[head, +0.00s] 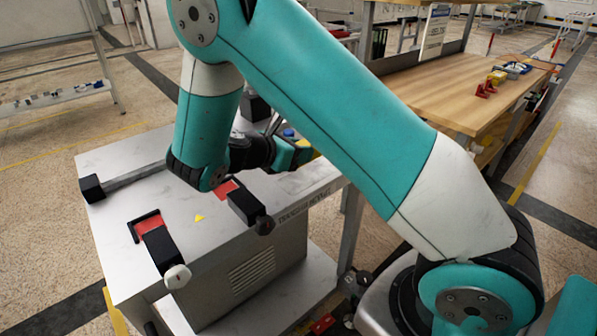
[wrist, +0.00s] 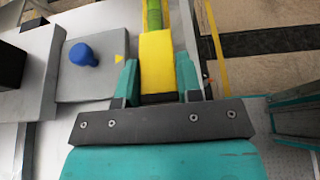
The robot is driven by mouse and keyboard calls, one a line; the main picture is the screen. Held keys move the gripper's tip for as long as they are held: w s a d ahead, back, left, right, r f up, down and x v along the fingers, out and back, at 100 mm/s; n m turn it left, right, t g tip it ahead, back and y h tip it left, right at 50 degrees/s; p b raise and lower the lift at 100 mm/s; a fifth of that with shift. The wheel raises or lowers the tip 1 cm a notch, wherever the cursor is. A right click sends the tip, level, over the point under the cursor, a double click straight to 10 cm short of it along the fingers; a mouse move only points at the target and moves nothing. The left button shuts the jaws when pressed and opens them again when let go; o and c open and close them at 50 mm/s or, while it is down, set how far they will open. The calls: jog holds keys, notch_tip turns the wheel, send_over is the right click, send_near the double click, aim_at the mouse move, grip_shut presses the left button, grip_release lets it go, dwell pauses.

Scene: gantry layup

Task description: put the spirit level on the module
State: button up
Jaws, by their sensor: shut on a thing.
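My gripper (wrist: 158,82) is shut on a yellow spirit level (wrist: 157,62), with one teal finger on each side of it. The level points away from the gripper, and a green part shows at its far end. In the head view my gripper (head: 290,155) is partly hidden behind my arm, near the far right edge of the white-topped unit (head: 110,170). A small bit of yellow shows beside it. I cannot tell for sure which part is the module. A grey plate (wrist: 85,85) with a blue knob (wrist: 83,55) lies left of the level in the wrist view.
The unit's top carries two black clamps with red pads (head: 147,223) (head: 228,187), a bar with a black end block (head: 92,188) and a small yellow triangle (head: 199,218). A wooden bench (head: 440,90) with red and yellow items stands behind. Open floor lies at right.

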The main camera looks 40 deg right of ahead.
aim_at(298, 180)
jog(key=shift+f+b, duration=0.35)
jog(key=shift+f, duration=2.05)
jog(key=shift+f, duration=0.1)
jog(key=o, duration=1)
jog(key=shift+o, duration=0.2)
